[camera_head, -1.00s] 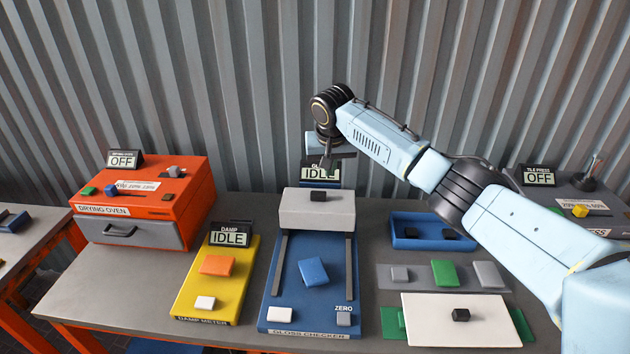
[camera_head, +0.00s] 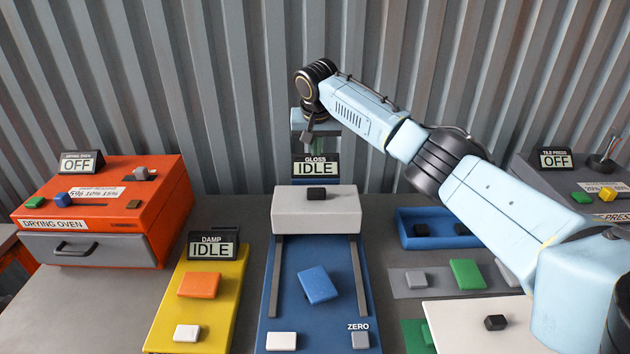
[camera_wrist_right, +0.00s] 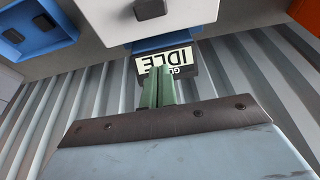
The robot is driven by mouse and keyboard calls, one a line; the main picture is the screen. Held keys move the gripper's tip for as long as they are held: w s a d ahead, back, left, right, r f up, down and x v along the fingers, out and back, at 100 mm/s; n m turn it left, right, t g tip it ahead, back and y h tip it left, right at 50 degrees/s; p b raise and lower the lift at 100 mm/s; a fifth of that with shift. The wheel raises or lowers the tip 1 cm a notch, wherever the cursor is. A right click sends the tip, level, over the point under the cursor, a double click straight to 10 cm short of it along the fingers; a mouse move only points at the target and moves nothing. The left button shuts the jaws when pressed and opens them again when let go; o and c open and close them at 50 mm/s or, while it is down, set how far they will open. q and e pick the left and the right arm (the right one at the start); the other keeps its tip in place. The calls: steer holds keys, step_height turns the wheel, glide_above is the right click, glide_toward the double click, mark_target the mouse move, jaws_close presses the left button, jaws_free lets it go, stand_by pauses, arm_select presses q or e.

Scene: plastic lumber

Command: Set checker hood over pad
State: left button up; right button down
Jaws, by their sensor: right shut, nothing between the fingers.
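The gloss checker (camera_head: 345,330) is a blue base with two dark rails. Its grey-white hood (camera_head: 316,212) sits at the far end of the rails, with a black knob (camera_head: 316,194) on top. A blue tile (camera_head: 318,285) lies tilted on the bare base in front of the hood; no separate pad can be told from it. My right gripper (camera_head: 307,139) is shut and empty, above and behind the hood near the display (camera_head: 316,168) reading IDLE. The wrist view shows its closed green fingers (camera_wrist_right: 157,88), with the hood (camera_wrist_right: 150,22) beyond. My left gripper is not in view.
The damp meter (camera_head: 222,320) with an orange tile stands to the left, and the orange drying oven (camera_head: 105,205) beyond it. A blue tray (camera_head: 437,243) and a white board (camera_head: 475,338) lie to the right, partly under my right arm.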

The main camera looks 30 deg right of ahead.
steer(key=b+x, duration=0.1)
steer(key=x, duration=0.8)
steer(key=shift+w, duration=0.1)
steer(key=shift+w+d+f+b, duration=0.1)
steer(key=shift+w+f+b, duration=0.1)
steer(key=shift+f+b, duration=0.35)
steer(key=shift+s+p, duration=0.1)
steer(key=shift+p, duration=0.35)
steer(key=shift+s+a+r+p, duration=0.1)
steer(key=shift+s+a+p, duration=0.2)
steer(key=shift+s+p, duration=0.3)
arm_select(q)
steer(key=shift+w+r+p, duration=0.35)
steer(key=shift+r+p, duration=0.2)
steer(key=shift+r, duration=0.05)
arm_select(e)
steer(key=shift+s+a, duration=0.7)
steer(key=shift+s, duration=0.35)
